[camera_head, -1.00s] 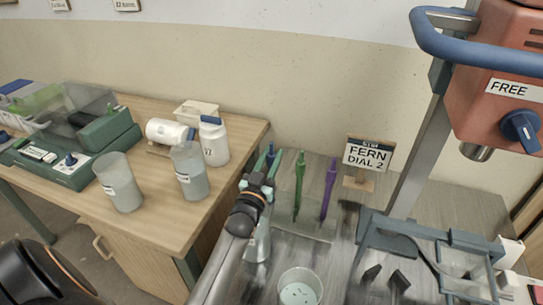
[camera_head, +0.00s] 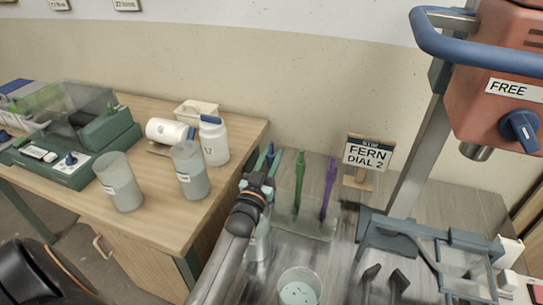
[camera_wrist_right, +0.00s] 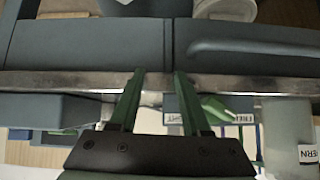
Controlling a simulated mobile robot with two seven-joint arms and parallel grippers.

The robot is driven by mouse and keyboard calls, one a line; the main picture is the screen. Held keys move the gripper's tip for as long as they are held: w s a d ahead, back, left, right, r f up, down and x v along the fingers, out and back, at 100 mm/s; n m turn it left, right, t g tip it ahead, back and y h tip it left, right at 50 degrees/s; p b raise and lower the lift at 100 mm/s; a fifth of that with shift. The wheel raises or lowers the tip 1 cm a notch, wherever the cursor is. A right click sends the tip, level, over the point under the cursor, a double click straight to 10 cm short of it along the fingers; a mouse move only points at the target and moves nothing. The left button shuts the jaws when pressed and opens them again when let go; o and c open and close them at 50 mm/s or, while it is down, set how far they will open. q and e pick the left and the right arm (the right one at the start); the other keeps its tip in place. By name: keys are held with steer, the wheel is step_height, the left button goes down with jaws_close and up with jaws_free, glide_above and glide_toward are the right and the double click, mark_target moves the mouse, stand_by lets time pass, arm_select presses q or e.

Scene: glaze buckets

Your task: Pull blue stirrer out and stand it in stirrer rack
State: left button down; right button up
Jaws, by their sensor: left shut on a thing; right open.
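My left gripper (camera_head: 259,182) is shut at the back of the grey bench, beside the clear stirrer rack (camera_head: 318,232). A blue stirrer (camera_head: 270,152) shows as a blue tip just above its fingers, and the gripper appears shut on it. The stirrer's lower part is hidden behind the gripper and wrist, so I cannot tell whether it stands in the rack. A green stirrer (camera_head: 299,180) and a purple stirrer (camera_head: 329,185) stand upright in the rack to the right. My right gripper (camera_wrist_right: 160,78) is open and empty in the right wrist view.
A tub of pale glaze (camera_head: 299,291) stands in front of the rack. A pale container (camera_head: 259,246) is partly hidden by my left arm. The sign reading FERN DIAL 2 (camera_head: 367,154) stands behind. An orange mixer (camera_head: 500,75) hangs at right. Several vessels stand on the wooden table (camera_head: 150,232).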

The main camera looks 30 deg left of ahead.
arm_select(q)
steer(key=shift+c, duration=2)
jaws_free()
steer(key=shift+s, duration=0.1)
steer(key=shift+p+v, duration=0.65)
steer(key=shift+v, duration=1.15)
steer(key=shift+p+v, duration=0.55)
steer(key=shift+v, duration=1.65)
steer(key=shift+d+f, duration=0.1)
steer(key=shift+f, duration=0.05)
steer(key=shift+b+x, duration=0.65)
steer(key=shift+x, duration=1.8)
